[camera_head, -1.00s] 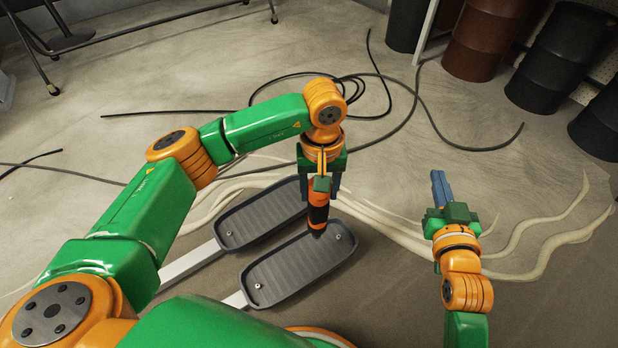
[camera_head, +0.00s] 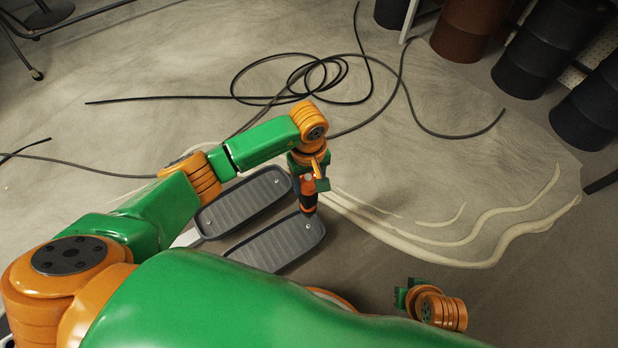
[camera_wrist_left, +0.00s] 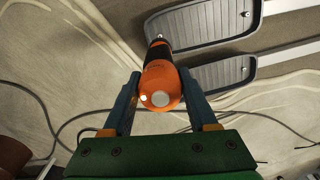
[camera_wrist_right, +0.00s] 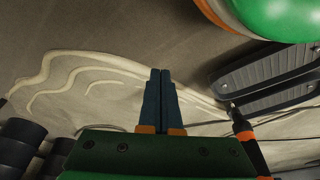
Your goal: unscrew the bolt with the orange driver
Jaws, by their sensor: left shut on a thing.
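My left gripper (camera_head: 309,184) is shut on the orange driver (camera_wrist_left: 162,84), which has a black lower part. In the head view the orange driver (camera_head: 308,198) points down at the right end of the nearer grey pedal (camera_head: 262,252). A small bright bolt head (camera_head: 307,226) shows on that pedal, just by the driver's tip. I cannot tell whether the tip touches the pedal or a bolt. In the right wrist view the driver (camera_wrist_right: 243,133) has its tip at the pedal's edge. My right gripper (camera_wrist_right: 160,74) is shut and empty, its fingers together.
A second grey pedal (camera_head: 240,207) lies behind the first, with pale bars at their left ends. Black cables (camera_head: 310,80) coil on the floor beyond. Dark barrels (camera_head: 545,50) stand at the back right.

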